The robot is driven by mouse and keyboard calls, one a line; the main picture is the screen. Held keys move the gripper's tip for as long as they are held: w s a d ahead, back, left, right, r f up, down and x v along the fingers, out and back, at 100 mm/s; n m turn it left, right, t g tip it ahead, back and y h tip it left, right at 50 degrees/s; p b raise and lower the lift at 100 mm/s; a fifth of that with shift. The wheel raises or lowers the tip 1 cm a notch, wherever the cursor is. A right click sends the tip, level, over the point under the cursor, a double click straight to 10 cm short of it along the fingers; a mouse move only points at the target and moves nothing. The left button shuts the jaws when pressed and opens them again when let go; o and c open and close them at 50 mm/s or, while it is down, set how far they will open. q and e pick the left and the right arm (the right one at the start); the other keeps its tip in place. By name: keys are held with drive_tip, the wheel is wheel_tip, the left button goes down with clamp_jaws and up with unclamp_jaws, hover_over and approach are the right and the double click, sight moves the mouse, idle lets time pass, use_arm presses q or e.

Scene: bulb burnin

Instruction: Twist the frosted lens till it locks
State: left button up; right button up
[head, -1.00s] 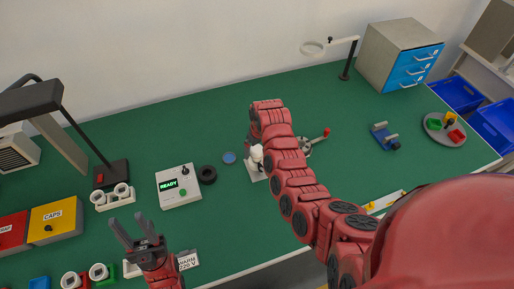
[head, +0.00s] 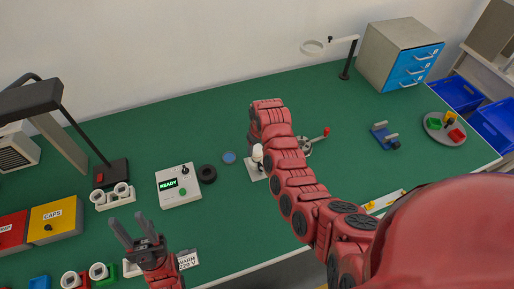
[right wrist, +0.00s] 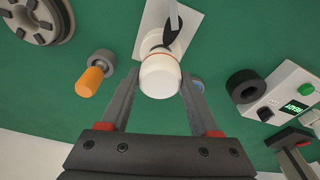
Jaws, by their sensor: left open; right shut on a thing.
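The frosted lens (right wrist: 160,77) is a white rounded cap with a thin orange-red line at its far rim. It sits on a white body on a pale base plate (right wrist: 152,20), with a dark forked part beside it. My right gripper (right wrist: 160,88) is shut on the lens, one finger on each side. In the head view the lens (head: 257,153) shows as a small white shape beside my right arm, which hides the right fingers. My left gripper (head: 126,222) is open and empty above the front left of the table. Whether the lens is locked cannot be told.
A tester reading READY (head: 178,186), a black ring (head: 207,174) and a blue disc (head: 228,157) lie left of the lens. Further left are a lamp (head: 62,118) and a yellow CAPS box (head: 55,219). The back middle of the table is clear.

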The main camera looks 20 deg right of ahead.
drive_tip(key=shift+f+m+b, duration=0.2)
drive_tip(key=shift+m+b, duration=0.2)
drive_tip(key=shift+b, duration=0.05)
drive_tip(key=shift+r+m+b, duration=0.1)
drive_tip(key=shift+m+b, duration=0.45)
drive_tip(key=shift+m, duration=0.25)
drive_tip(key=shift+h, duration=0.3)
drive_tip(key=shift+r, duration=0.1)
drive_tip(key=shift+m, duration=0.3)
drive_tip(key=shift+b, duration=0.4)
drive_tip(key=shift+m+b, duration=0.65)
drive_tip(key=shift+m, duration=0.15)
drive_tip(key=o, duration=1.4)
drive_tip(key=shift+c, duration=0.2)
